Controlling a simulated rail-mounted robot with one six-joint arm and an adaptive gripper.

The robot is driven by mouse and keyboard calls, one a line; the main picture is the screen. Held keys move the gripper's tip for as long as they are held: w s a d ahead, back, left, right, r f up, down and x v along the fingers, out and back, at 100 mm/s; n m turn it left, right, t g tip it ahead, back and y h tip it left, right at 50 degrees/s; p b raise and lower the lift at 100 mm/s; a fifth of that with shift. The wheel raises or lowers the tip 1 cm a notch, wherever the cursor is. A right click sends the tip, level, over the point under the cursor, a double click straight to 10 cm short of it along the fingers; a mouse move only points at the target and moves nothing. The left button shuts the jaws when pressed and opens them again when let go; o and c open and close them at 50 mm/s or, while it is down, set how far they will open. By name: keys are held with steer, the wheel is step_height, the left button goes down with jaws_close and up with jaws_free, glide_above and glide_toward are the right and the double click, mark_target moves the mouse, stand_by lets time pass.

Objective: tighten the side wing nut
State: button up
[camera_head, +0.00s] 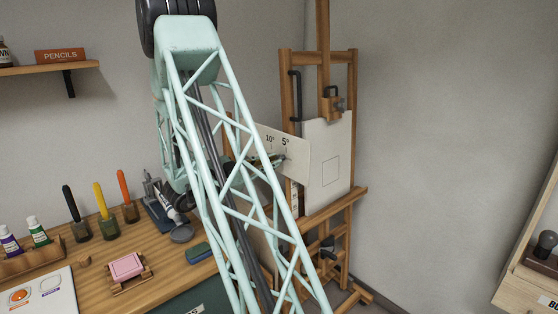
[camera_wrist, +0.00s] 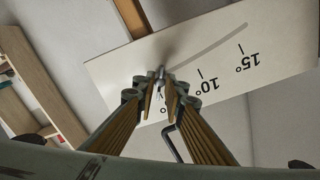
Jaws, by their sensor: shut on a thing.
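The side wing nut (camera_wrist: 161,73) is a small grey metal piece at the white angle scale plate (camera_wrist: 215,60) in the wrist view. My gripper (camera_wrist: 162,86) is shut on it, one finger on each side. The fingers hide much of the nut, so its wing angle cannot be told. A curved slot runs from the nut towards the 15° mark. In the head view the scale plate (camera_head: 296,158) stands on the left side of the wooden easel (camera_head: 289,90). My gripper (camera_head: 270,162) is at the plate there, partly hidden by my lattice arm.
A white canvas (camera_head: 326,180) with a drawn square rests on the easel. A dark bent handle (camera_wrist: 172,140) lies close under my fingers. The wooden desk (camera_head: 150,240) at left holds jars, a pink block (camera_head: 126,267) and paint tubes.

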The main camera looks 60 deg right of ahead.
steer(key=o, duration=0.5)
steer(key=shift+a, duration=0.15)
steer(key=shift+v, duration=2.9)
steer(key=shift+w, duration=0.1)
